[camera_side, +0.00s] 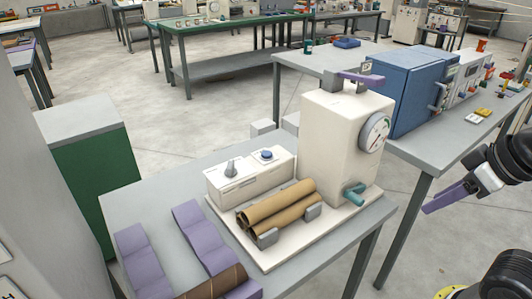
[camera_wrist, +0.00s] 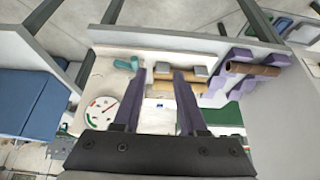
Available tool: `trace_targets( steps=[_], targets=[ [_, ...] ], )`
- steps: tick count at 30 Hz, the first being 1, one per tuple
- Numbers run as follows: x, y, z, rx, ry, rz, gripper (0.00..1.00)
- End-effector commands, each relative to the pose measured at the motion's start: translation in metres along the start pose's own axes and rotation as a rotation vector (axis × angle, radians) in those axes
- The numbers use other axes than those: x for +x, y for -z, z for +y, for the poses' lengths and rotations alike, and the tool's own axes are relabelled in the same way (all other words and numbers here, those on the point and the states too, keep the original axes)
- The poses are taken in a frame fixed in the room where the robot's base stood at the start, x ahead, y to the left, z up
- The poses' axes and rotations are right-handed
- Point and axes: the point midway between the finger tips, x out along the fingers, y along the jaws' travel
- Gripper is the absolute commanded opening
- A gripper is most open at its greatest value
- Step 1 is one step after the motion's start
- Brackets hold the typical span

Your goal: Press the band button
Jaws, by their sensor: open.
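The winder's tall cream housing (camera_side: 338,140) stands on a pale base plate with a round dial (camera_side: 373,134) and a teal handle (camera_side: 354,194). Beside it is a low white control box (camera_side: 250,177) with a grey knob (camera_side: 231,168) and a round blue button (camera_side: 267,155). I cannot tell if this button is the band button. Brown tubes (camera_side: 279,204) lie in front of the box. My gripper (camera_side: 440,199) is at the right edge, well apart from the winder. In the wrist view its purple fingers (camera_wrist: 157,72) are spread and empty; the dial (camera_wrist: 103,112) shows left of them.
Two purple cradles (camera_side: 203,238) lie on the grey table's left part, with a brown tube (camera_side: 212,283) at the front. A blue cabinet (camera_side: 404,88) stands on the table behind. A green cabinet (camera_side: 90,155) stands left. The air between gripper and housing is clear.

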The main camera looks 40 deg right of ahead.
Motion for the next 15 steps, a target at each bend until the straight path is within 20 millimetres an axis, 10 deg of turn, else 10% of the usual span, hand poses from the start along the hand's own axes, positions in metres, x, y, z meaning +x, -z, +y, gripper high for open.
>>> trace_targets(
  steps=[6, 15],
  targets=[
    [-0.015, 0.048, 0.003, 0.036, -0.011, 0.150, 0.00],
    [-0.016, 0.198, 0.004, 0.061, -0.022, 0.357, 0.00]
  ],
)
